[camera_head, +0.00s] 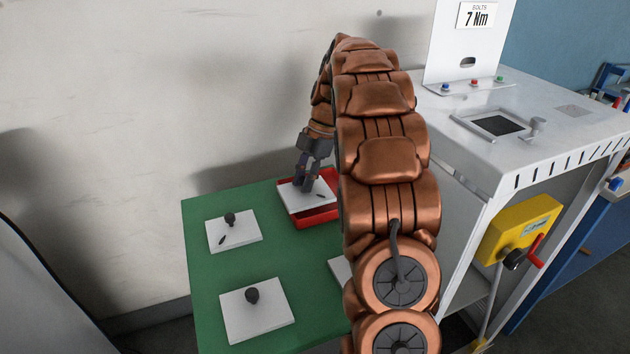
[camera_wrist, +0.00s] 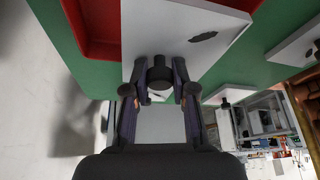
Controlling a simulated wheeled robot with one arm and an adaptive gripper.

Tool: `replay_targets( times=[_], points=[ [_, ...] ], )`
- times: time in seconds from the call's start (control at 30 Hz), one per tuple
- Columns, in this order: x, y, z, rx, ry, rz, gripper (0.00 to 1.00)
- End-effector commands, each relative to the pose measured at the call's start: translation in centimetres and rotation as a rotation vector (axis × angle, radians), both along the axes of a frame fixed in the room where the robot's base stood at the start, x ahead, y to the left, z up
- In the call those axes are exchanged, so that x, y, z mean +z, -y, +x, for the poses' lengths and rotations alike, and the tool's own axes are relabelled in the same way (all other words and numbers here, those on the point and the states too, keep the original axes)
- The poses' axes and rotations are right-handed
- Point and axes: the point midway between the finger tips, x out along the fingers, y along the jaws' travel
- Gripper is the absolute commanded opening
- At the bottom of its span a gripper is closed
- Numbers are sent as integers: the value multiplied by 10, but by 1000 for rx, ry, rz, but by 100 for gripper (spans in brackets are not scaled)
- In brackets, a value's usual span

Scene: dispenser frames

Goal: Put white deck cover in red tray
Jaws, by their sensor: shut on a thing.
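The white deck cover (camera_head: 311,200) is a flat white plate with a black knob and a dark oval mark. It overlaps the red tray (camera_head: 318,218) in the head view, with the tray's near wall showing below it. I cannot tell whether it rests on the tray or hangs above it. My gripper (camera_head: 307,184) is shut on the cover's knob, pointing down. In the wrist view, the fingers (camera_wrist: 159,78) flank the black knob, the white cover (camera_wrist: 180,30) lies beyond them, and the red tray (camera_wrist: 97,22) shows at upper left.
The green table (camera_head: 205,270) also bears similar white plates with black knobs, at left (camera_head: 247,237) and front left (camera_head: 270,322). Another white plate (camera_head: 338,268) is partly hidden behind my arm. A white machine (camera_head: 470,130) stands at right, and a wall is behind.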

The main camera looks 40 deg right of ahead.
Motion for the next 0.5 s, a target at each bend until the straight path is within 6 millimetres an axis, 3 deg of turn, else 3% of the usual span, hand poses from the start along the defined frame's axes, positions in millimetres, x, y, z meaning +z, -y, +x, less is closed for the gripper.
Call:
replay_targets(
  times=[0.2, 0.5],
  points=[
    [-2, 28, 6, -2, 0, 0, 0],
    [-3, 37, 9, -2, 1, -1, 0]
  ],
)
